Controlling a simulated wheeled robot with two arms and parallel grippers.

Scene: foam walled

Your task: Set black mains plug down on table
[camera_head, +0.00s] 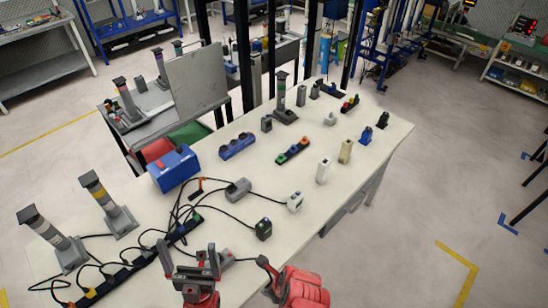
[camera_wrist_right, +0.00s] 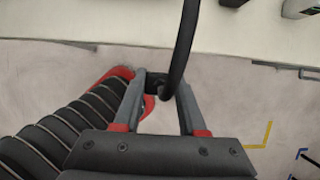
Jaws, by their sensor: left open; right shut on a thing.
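The black mains plug (camera_wrist_right: 157,80) is between the fingertips of my right gripper (camera_wrist_right: 160,84) in the right wrist view. Its black cable runs up from it toward the table. In the head view my right gripper (camera_head: 266,264) is at the near right edge of the table (camera_head: 255,205), and the plug is hard to make out. In the wrist view floor shows behind the plug, with the table edge above. My left gripper (camera_head: 190,262) is open and empty over the near part of the table, its fingers apart.
A black power strip (camera_head: 120,275) with several plugs and tangled cables lies at the near left. A grey adapter (camera_head: 238,188), a black-green plug (camera_head: 263,229) and a white plug (camera_head: 295,202) stand nearby. A blue box (camera_head: 174,170) is farther back. Bare table lies around the white plug.

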